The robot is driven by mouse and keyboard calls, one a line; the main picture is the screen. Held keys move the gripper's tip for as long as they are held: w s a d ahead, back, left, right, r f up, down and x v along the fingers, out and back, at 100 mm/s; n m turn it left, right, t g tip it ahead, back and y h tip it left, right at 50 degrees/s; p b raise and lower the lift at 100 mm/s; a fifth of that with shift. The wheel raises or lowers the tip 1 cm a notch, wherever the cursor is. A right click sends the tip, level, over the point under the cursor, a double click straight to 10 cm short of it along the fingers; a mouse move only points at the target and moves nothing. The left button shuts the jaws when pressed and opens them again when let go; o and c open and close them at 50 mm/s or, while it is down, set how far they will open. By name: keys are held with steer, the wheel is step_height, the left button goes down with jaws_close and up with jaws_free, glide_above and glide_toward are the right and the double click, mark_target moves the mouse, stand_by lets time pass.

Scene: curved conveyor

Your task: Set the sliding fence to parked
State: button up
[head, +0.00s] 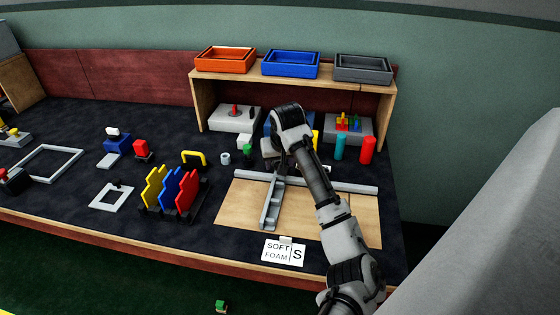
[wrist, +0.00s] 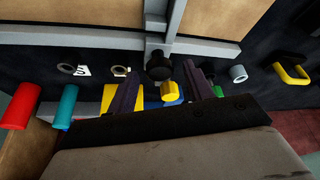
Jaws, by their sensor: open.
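The sliding fence (head: 271,208) is a grey bar running front to back across a wooden board (head: 335,213). It meets a grey cross rail (head: 336,186) at the board's back. In the wrist view the fence (wrist: 155,18) runs up from the rail (wrist: 90,41), with a black knob (wrist: 158,66) at its rail end. My gripper (wrist: 164,68) is open and empty over the rail end. The knob appears between its two dark fingertips; I cannot tell whether they reach down around it. In the head view my arm hides the knob.
A rack of coloured plates (head: 172,190) stands left of the board. A "SOFT FOAM S" card (head: 284,251) is at the front edge.

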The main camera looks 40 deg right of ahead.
steer(key=shift+w+f, duration=0.1)
steer(key=shift+f, duration=0.15)
jaws_close()
steer(key=shift+d, duration=0.1)
